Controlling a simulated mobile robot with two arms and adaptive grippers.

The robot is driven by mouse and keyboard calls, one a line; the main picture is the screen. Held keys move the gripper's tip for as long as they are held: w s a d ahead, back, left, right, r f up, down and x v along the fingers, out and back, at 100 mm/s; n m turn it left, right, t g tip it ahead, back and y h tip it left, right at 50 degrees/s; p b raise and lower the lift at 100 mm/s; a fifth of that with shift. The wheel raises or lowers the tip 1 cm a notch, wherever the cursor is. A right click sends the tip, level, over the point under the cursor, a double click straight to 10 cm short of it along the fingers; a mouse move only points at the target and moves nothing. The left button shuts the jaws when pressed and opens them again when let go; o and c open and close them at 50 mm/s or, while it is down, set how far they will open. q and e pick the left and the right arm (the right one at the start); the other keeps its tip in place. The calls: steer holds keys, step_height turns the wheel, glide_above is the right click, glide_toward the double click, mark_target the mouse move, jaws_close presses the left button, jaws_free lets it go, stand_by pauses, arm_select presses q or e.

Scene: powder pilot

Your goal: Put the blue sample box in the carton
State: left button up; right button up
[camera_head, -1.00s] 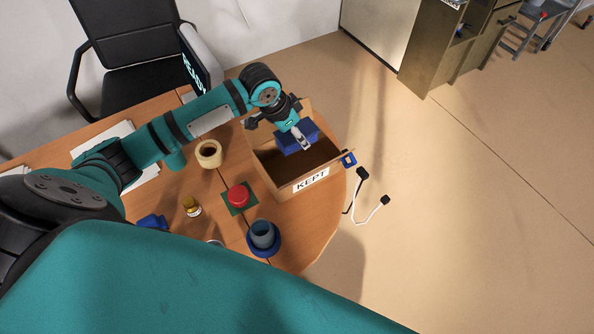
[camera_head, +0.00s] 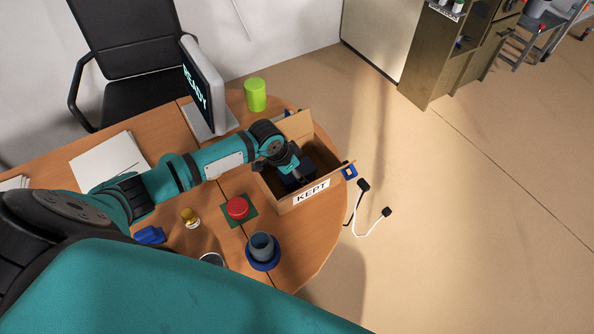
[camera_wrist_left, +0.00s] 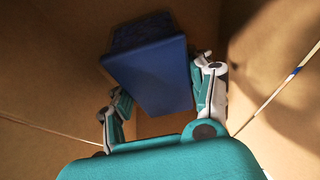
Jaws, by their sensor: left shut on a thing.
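The open carton (camera_head: 312,191), marked KEPT, stands at the right end of the wooden table. My left gripper (camera_head: 288,172) reaches down inside it. The blue sample box (camera_head: 298,179) is inside the carton, below its rim. In the left wrist view the blue sample box (camera_wrist_left: 152,70) is between the fingers of my left gripper (camera_wrist_left: 160,105), which is shut on it. Brown cardboard surrounds the box there. I cannot tell whether the box touches the carton floor. My right gripper is not in view.
A red button (camera_head: 237,208) on a green pad, a blue-grey cup (camera_head: 262,246) on a blue saucer and a small amber bottle (camera_head: 190,217) stand left of the carton. A lime cylinder (camera_head: 255,95) and a monitor (camera_head: 204,90) stand behind.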

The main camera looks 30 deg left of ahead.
arm_select(q)
steer(key=o, duration=1.3)
steer(key=shift+f, duration=0.1)
steer(key=shift+o, duration=0.2)
steer(key=v, duration=1.2)
